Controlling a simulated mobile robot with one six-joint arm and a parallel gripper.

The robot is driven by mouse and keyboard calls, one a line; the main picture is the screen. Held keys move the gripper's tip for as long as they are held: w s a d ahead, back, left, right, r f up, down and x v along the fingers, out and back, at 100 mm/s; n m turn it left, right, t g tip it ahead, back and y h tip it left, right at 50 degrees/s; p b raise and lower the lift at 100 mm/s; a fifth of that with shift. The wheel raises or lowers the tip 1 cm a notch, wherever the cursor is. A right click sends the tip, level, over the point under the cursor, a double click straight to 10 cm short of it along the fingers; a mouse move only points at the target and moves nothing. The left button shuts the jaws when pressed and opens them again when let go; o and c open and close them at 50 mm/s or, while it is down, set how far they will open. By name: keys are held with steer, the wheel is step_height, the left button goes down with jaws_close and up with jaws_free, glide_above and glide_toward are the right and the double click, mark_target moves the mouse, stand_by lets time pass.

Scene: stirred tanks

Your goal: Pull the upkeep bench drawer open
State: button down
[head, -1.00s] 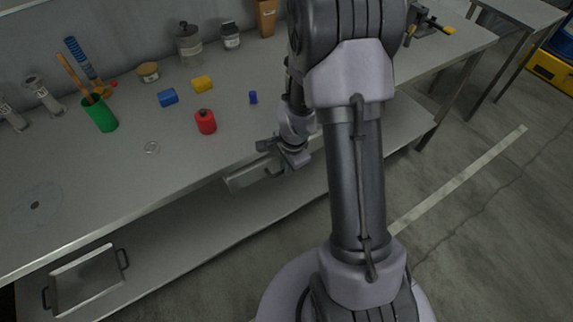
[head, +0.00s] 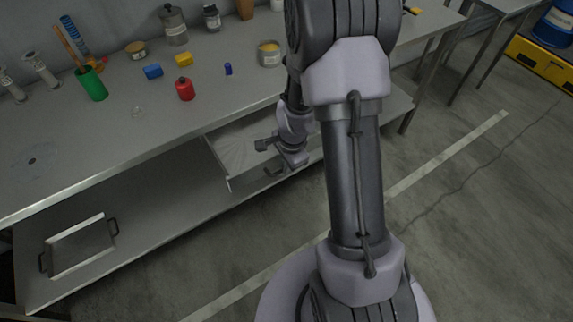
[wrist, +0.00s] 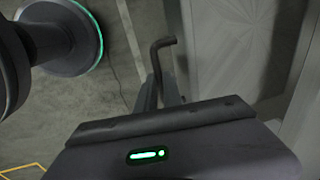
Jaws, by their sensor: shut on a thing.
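The upkeep bench drawer (head: 232,152) stands out from under the front edge of the bench top, and its pale inside shows from above. The visible part looks empty; my arm hides its right part. Its dark handle (head: 272,172) is on the drawer front. My gripper (head: 281,166) is at the handle and shut on it. In the wrist view the bent dark handle (wrist: 162,44) rises beyond the gripper body, beside the pale drawer (wrist: 228,45).
The bench top (head: 130,120) bears a green cup (head: 93,86), a red container (head: 185,90), blue and yellow blocks, jars and a tin (head: 269,53). A tray with handles (head: 80,246) lies on the lower shelf. The floor before the bench is clear.

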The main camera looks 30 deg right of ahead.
steer(key=shift+w, duration=0.1)
steer(key=c, duration=1.8)
jaws_free()
steer(key=shift+o, duration=0.2)
steer(key=s+r+p, duration=0.3)
steer(key=r+p, duration=0.4)
steer(key=r, duration=1)
steer(key=shift+s+p, duration=0.15)
steer(key=shift+p, duration=0.2)
steer(key=shift+d, duration=0.1)
